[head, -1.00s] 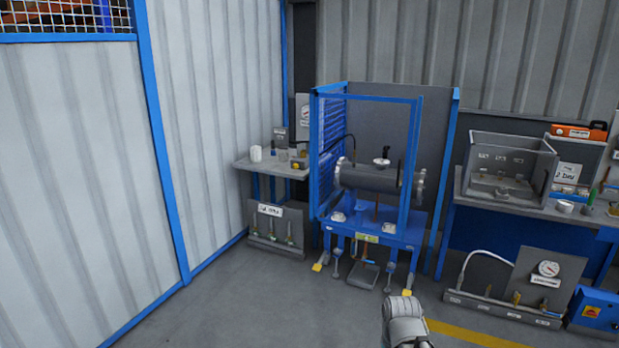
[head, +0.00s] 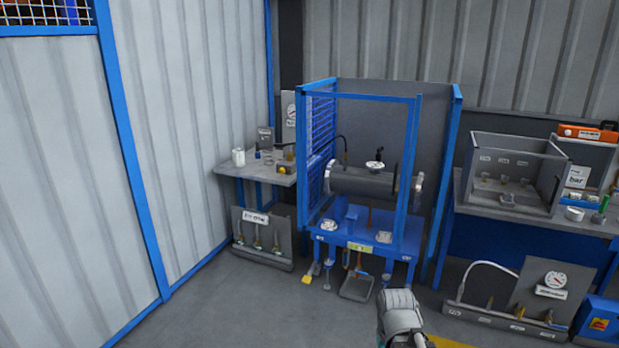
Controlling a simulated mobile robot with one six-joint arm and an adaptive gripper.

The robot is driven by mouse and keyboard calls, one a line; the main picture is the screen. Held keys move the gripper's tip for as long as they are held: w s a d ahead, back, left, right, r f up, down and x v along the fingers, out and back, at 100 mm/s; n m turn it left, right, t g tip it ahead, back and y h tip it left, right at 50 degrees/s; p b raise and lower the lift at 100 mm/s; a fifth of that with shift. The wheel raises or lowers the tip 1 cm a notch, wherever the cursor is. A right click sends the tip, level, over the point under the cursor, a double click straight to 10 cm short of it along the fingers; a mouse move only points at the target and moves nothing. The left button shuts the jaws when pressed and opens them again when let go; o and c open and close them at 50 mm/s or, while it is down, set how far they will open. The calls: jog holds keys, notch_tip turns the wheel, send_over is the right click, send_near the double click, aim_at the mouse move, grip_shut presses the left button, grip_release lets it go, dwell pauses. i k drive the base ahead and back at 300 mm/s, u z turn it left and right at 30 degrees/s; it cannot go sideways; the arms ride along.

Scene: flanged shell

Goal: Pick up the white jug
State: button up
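A small white jug-like container (head: 238,157) stands upright on the grey side table (head: 226,169) at the left, near the table's left end. It is small in the picture, so its handle and spout cannot be made out. Part of my arm shows at the bottom, right of the middle, well apart from the table. My gripper's fingers cannot be seen.
A blue caged stand with a grey flanged cylinder (head: 362,182) is right of the side table. A panel with valves (head: 262,238) stands on the floor below the table. A workbench (head: 535,213) is at the right. Grey floor in front is open.

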aim_at(238, 155)
jog(key=u, duration=0.05)
jog(key=i, duration=3.4)
jog(key=u, duration=0.7)
